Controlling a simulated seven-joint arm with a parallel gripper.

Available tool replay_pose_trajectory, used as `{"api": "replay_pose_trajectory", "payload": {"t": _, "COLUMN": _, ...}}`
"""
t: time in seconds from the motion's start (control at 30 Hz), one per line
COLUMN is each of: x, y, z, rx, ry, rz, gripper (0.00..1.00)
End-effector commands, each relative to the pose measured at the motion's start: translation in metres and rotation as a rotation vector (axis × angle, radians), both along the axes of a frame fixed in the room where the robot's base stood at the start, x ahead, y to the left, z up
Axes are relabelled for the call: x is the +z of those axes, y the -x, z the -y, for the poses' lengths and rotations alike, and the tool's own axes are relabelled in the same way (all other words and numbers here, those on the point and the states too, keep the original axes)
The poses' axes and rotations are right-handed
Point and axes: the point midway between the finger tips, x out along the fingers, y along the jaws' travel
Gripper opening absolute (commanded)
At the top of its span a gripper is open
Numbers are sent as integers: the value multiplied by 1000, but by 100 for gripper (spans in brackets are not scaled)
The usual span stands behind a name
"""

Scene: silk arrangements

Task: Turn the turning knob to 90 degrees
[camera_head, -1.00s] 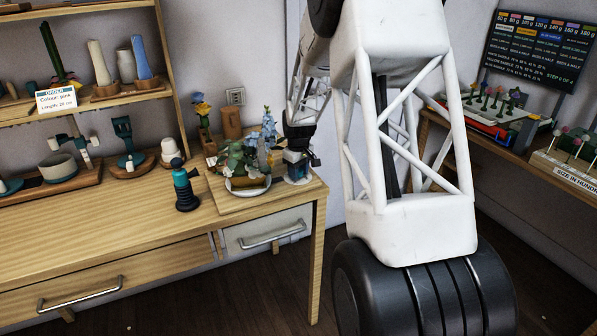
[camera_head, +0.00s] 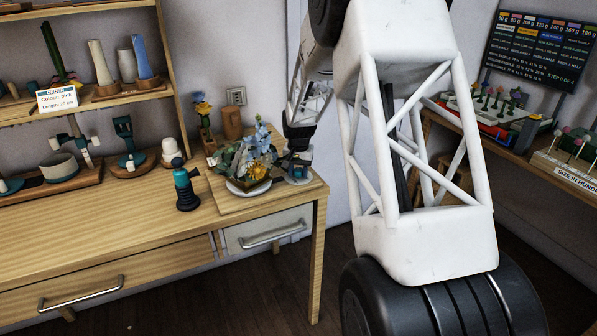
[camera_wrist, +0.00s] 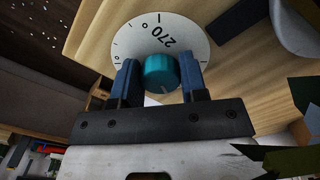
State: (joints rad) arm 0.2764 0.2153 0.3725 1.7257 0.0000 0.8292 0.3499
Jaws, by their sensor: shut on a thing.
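The teal turning knob (camera_wrist: 161,73) sits on a round white dial (camera_wrist: 190,40) marked 270° on the side away from my gripper. A small pale mark shows on the knob's near edge. My gripper (camera_wrist: 161,80) has its two blue fingers on either side of the knob, shut on it. In the head view, my gripper (camera_head: 299,163) points down at the dial (camera_head: 298,180) at the table's right end; the knob is mostly hidden there. A flower arrangement (camera_head: 247,160) with a yellow bloom and blue flowers stands on a pale round plate (camera_head: 249,188) left of the dial.
A dark teal bottle-like tool (camera_head: 185,188) stands left of the plate. A brown cylinder (camera_head: 232,124) and a small vase of flowers (camera_head: 203,118) stand behind. Shelves with vases (camera_head: 140,62) are at left. The table front is clear.

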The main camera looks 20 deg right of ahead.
Motion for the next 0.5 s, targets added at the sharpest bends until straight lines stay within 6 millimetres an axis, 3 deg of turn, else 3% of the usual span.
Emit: {"api": "replay_pose_trajectory", "payload": {"t": 0.5, "x": 2, "y": -2, "z": 0, "rx": -324, "ry": 2, "rz": 5, "gripper": 16}}
